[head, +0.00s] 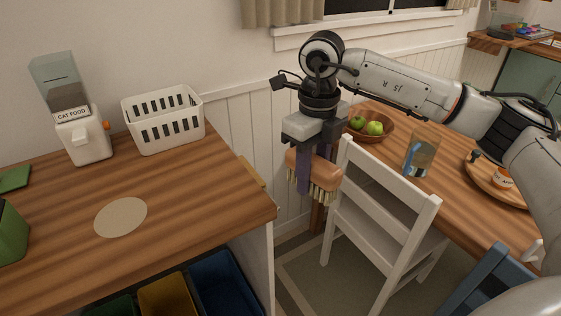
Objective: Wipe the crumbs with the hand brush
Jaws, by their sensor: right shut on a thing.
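My right gripper (304,177) is shut on the hand brush (323,175), which has an orange-brown wooden body and pale bristles pointing down. The brush is held in the air beyond the right end of the wooden counter (190,200), between it and the white chair. A flat, round beige patch (120,217) lies on the counter. I cannot tell whether it is a mat or crumbs; no separate crumbs can be made out. My left gripper is not in view.
A cat food dispenser (85,137) and a white slotted basket (163,120) stand at the counter's back. Bins (166,298) sit below it. A white chair (380,205) stands by the table, which bears a fruit bowl (384,131), a glass (421,155) and a round tray (490,183).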

